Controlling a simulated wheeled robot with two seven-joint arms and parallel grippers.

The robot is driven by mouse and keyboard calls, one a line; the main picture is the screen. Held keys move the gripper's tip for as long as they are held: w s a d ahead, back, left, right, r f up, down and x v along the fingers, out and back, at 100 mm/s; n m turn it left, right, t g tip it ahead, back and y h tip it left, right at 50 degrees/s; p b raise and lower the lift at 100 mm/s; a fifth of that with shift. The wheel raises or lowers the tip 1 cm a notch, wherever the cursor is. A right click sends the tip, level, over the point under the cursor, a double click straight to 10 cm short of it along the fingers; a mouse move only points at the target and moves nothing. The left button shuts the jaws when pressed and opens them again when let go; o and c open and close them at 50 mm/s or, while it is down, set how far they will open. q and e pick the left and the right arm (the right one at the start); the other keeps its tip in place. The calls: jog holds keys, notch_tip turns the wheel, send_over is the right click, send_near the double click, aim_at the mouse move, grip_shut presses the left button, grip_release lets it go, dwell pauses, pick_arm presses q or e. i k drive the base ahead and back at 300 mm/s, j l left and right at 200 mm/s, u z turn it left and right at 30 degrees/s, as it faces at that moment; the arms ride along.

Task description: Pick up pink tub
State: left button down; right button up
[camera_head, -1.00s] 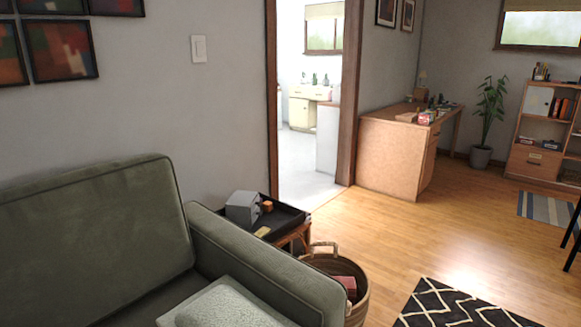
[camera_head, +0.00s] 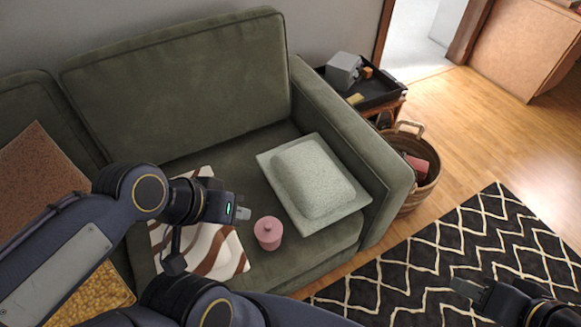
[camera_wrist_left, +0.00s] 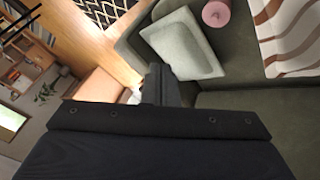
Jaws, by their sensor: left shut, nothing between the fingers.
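The pink tub (camera_head: 268,233) is a small round lidded pot with a knob on top. It stands upright on the green sofa seat, near the front edge. It also shows at the top of the left wrist view (camera_wrist_left: 216,13). My left gripper (camera_head: 243,206) is above the sofa, just left of the tub in the head view, apart from it. Its fingers are shut and empty. My right gripper (camera_head: 466,288) is at the lower right over the patterned rug, far from the tub. Its fingers are small and dark, so its opening is unclear.
A pale green cushion (camera_head: 312,178) lies right of the tub, beside the sofa arm (camera_head: 352,150). A side table with a black tray (camera_head: 382,88) and a wicker basket (camera_head: 416,190) stand beyond the sofa arm.

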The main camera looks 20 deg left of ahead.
aim_at(271, 246)
jog(key=u, duration=0.35)
jog(key=l+u, duration=0.15)
jog(key=u, duration=0.2)
jog(key=i+l+u, duration=0.1)
jog(key=u, duration=0.2)
jog(key=l+u, duration=0.4)
jog(key=l, duration=0.3)
jog(key=l+u, duration=0.35)
jog(key=l, duration=0.8)
jog(key=k+l, duration=0.15)
jog(key=l, duration=0.25)
